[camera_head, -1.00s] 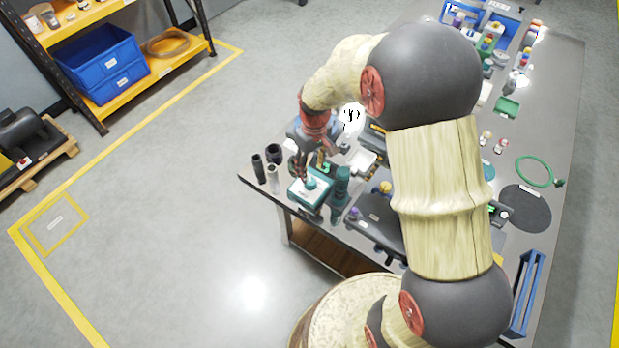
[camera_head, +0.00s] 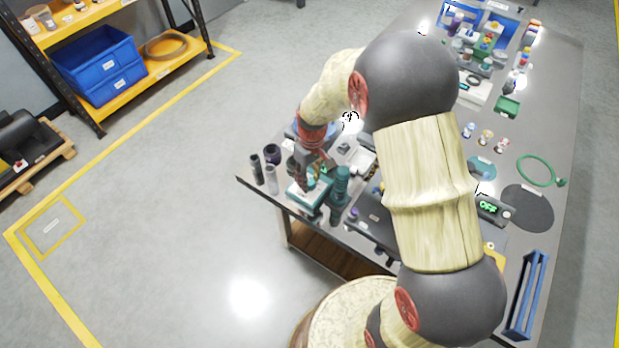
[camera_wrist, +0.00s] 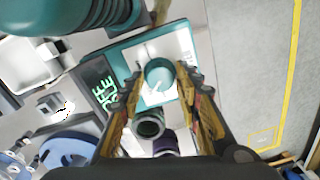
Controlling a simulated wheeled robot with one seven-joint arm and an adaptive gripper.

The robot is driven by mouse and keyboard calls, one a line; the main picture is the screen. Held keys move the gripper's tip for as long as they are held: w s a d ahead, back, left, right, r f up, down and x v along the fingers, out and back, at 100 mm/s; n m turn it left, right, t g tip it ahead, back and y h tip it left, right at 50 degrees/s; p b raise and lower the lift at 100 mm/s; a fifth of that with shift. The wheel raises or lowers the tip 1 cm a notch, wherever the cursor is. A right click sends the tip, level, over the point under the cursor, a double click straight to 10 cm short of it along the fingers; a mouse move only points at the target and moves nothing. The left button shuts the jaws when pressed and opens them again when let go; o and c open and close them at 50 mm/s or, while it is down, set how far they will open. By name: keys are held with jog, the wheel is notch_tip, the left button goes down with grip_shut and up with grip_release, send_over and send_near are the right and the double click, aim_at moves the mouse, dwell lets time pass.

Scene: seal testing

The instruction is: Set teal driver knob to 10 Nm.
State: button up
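The teal driver unit (camera_wrist: 112,60) is a teal box with a white face, on the near left corner of the bench; its box also shows in the head view (camera_head: 309,194). Its round teal knob (camera_wrist: 159,74) has a pale pointer mark. A display with green characters sits beside the white face, rotated in the wrist view and not clearly legible. My gripper (camera_wrist: 159,77) is open, with one finger on each side of the knob and small gaps visible. In the head view my gripper (camera_head: 304,184) is over the unit and partly hides it.
Dark and grey cylinders (camera_head: 264,172) stand left of the unit, close to the bench edge. A teal cylindrical tool (camera_head: 340,184) stands just right of it. Floor left of the bench is clear.

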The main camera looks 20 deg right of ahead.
jog(key=c, duration=0.8)
jog(key=shift+o, duration=0.2)
jog(key=shift+r+m+p, duration=0.1)
jog(key=shift+m+p, duration=0.2)
jog(key=m+p, duration=0.2)
jog(key=m, duration=0.1)
jog(key=shift+p, duration=0.3)
jog(key=shift+m+p, duration=1.05)
jog(key=shift+m, duration=1.05)
jog(key=o, duration=1.1)
jog(key=shift+o, duration=0.3)
